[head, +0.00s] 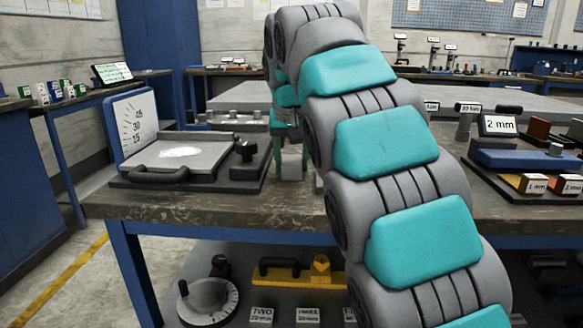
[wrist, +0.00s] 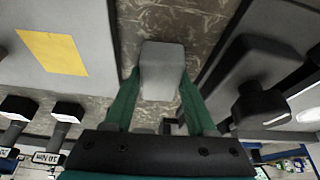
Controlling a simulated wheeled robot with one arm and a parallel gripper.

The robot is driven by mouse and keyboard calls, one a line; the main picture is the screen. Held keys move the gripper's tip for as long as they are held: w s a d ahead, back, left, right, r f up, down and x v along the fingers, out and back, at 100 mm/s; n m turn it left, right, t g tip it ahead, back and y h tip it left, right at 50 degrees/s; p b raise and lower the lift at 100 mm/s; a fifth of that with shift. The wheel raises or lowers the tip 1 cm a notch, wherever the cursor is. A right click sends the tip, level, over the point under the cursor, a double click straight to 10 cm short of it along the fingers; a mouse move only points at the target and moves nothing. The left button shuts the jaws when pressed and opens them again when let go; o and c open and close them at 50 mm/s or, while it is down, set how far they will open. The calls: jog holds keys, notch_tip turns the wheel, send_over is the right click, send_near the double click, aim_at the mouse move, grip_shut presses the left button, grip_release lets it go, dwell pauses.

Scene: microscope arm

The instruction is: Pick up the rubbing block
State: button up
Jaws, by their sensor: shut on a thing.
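The rubbing block appears to be the grey block (wrist: 162,68) with rounded edges between the two green fingers of my gripper (wrist: 160,82) in the wrist view. The fingers are shut on its two sides. In the head view the grey block (head: 291,166) shows small between the fingers, above the brown worktop, partly hidden by my arm. I cannot tell whether it touches the worktop.
Left of it on the worktop (head: 220,208) stands a dark base with a grey plate (head: 180,152), a black handle and a dial panel (head: 132,125). A "2 mm" sign (head: 498,125) and coloured blocks (head: 538,184) stand right. A grey slab with a yellow sheet (wrist: 52,53) lies nearby.

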aim_at(291, 157)
grip_shut()
jog(key=shift+r, duration=0.15)
jog(key=shift+r, duration=1.6)
jog(key=shift+s, duration=0.1)
jog(key=s+a+r, duration=0.1)
jog(key=s+a, duration=0.1)
jog(key=s, duration=1.3)
jog(key=shift+s+r+b, duration=0.25)
jog(key=shift+s+b, duration=0.05)
jog(key=shift+b, duration=0.05)
